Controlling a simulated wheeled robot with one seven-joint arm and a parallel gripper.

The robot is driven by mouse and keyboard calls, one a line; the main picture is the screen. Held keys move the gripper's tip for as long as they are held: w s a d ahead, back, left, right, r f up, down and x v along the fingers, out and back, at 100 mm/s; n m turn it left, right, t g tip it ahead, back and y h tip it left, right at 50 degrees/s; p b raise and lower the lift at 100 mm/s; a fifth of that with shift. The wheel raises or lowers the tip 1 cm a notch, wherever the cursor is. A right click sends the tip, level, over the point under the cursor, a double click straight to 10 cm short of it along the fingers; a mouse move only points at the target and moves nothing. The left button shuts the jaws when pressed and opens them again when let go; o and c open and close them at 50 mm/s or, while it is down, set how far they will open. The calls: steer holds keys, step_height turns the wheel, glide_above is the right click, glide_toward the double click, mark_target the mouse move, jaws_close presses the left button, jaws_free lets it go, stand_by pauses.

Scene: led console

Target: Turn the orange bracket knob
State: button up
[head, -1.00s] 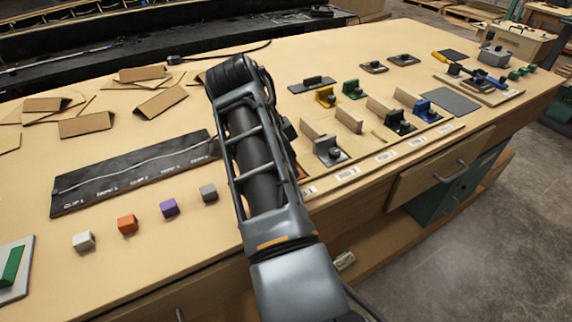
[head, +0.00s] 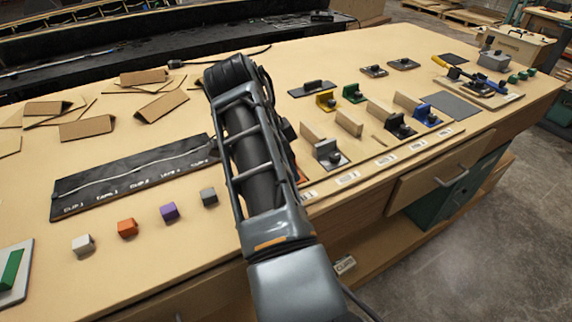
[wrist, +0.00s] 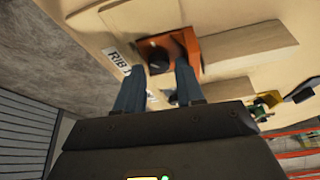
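The orange bracket (wrist: 188,50) lies on the tan bench in the wrist view. Its black round knob (wrist: 159,61) stands out from its left side, beside a white printed label (wrist: 117,60). My gripper (wrist: 157,68) is open at the knob. One finger is on each side of the knob, and gaps show between the fingers and the knob. I cannot tell how deep the fingertips reach along it. In the head view my arm hides the gripper and nearly all of the orange bracket; only a sliver of orange (head: 303,177) shows beside the arm.
A wooden block (wrist: 248,46) stands right beside the orange bracket. Further right along the bench are a grey bracket (head: 329,152), a black bracket (head: 398,127) and other coloured brackets. Small coloured cubes (head: 127,228) and a black strip board (head: 130,178) lie left of my arm.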

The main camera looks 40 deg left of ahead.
steer(key=b+v, duration=0.1)
steer(key=v, duration=0.6)
steer(key=shift+r, duration=0.2)
